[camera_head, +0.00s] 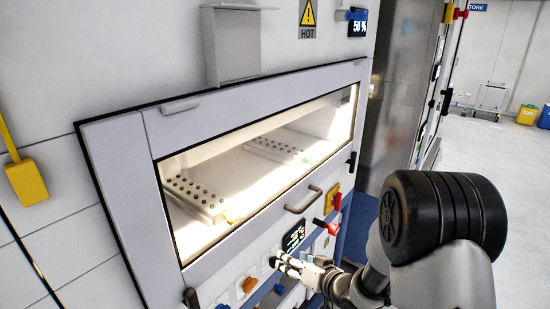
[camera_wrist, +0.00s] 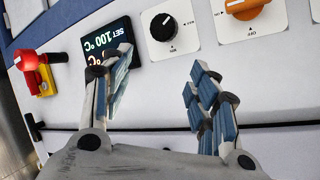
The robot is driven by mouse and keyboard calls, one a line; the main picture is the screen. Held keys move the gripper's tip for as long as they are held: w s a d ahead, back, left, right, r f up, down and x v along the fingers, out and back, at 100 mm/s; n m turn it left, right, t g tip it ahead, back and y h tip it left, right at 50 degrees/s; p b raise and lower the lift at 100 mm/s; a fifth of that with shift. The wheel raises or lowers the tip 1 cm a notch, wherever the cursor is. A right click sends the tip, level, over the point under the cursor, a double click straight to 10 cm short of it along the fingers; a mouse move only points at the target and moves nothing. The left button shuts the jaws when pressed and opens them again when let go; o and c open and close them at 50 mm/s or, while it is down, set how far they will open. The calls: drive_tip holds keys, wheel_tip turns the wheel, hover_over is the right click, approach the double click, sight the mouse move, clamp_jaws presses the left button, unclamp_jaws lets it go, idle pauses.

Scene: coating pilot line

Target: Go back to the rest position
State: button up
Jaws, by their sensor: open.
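My gripper (camera_wrist: 158,85) is open and empty, its two blue-padded fingers apart, in front of the oven's control panel (camera_wrist: 185,80) in the wrist view. A black knob (camera_wrist: 163,27) lies beyond the gap between the fingers. The left finger partly covers the lit display (camera_wrist: 105,42), which reads "SET 100 °C". In the head view my gripper (camera_head: 283,262) is low in the middle, close to the panel below the oven window. Whether the fingers touch the panel cannot be told.
The oven's window (camera_head: 265,160) shows perforated plates inside. A door handle (camera_head: 303,200) and a red knob (camera_head: 330,227) stick out near my arm. An orange knob (camera_wrist: 247,10) sits on the panel. Open floor (camera_head: 490,150) lies to the right, with a trolley (camera_head: 492,100) farther back.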

drive_tip(key=s+d+r+h, duration=0.2)
drive_tip(key=d+r+h, duration=0.3)
drive_tip(key=d+r, duration=0.3)
drive_tip(key=s+d+r+m+g+h, duration=0.1)
drive_tip(key=s+r, duration=0.3)
drive_tip(key=s, duration=0.4)
drive_tip(key=s+d+r+g+h, duration=0.2)
drive_tip(key=s+r, duration=0.2)
drive_tip(key=s, duration=0.5)
drive_tip(key=shift+s+d+r+m+g+h, duration=0.15)
drive_tip(key=shift+d+r+m+g+h, duration=0.15)
drive_tip(key=shift+d+m, duration=0.1)
drive_tip(key=s+a+g, duration=0.1)
drive_tip(key=s, duration=0.3)
drive_tip(key=s+a+g+y, duration=0.1)
drive_tip(key=s, duration=0.4)
drive_tip(key=s+a, duration=0.1)
drive_tip(key=s, duration=0.4)
drive_tip(key=shift+s+r+n+g, duration=0.1)
drive_tip(key=shift+s+n+g, duration=0.1)
drive_tip(key=shift+n+g, duration=0.15)
drive_tip(key=shift+c, duration=0.2)
